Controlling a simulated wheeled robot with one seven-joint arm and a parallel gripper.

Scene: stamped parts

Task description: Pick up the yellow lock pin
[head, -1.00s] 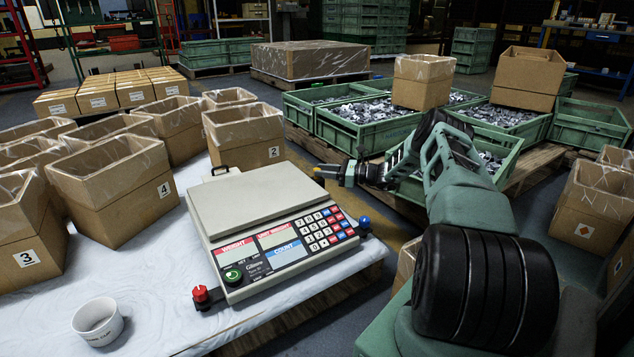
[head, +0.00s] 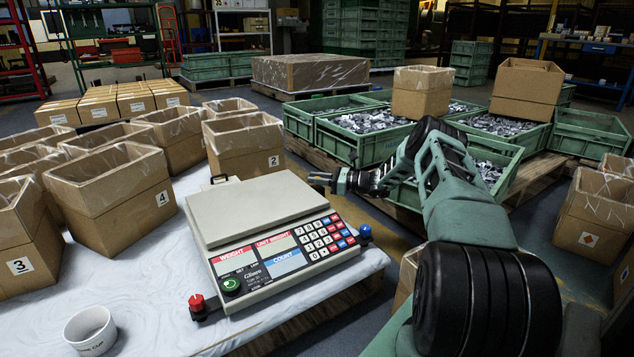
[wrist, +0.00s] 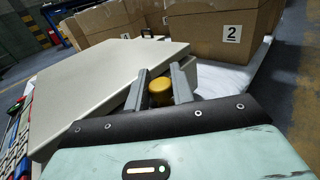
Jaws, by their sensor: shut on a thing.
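The yellow lock pin (wrist: 160,93) shows in the wrist view as a rounded yellow end between the two grey fingers. My gripper (wrist: 160,82) is shut on it. In the head view my gripper (head: 322,181) is at the right of the scale's far right corner, held out toward the left. The pin cannot be made out clearly there. The lower part of the pin is hidden by my gripper body in the wrist view.
The counting scale (head: 255,208) stands on the white-covered table, close to my gripper. Carton 2 (head: 240,150) and carton 4 (head: 115,195) stand behind and left of it. A white cup (head: 90,330) is at the front left. Green crates (head: 345,145) of metal parts lie beyond.

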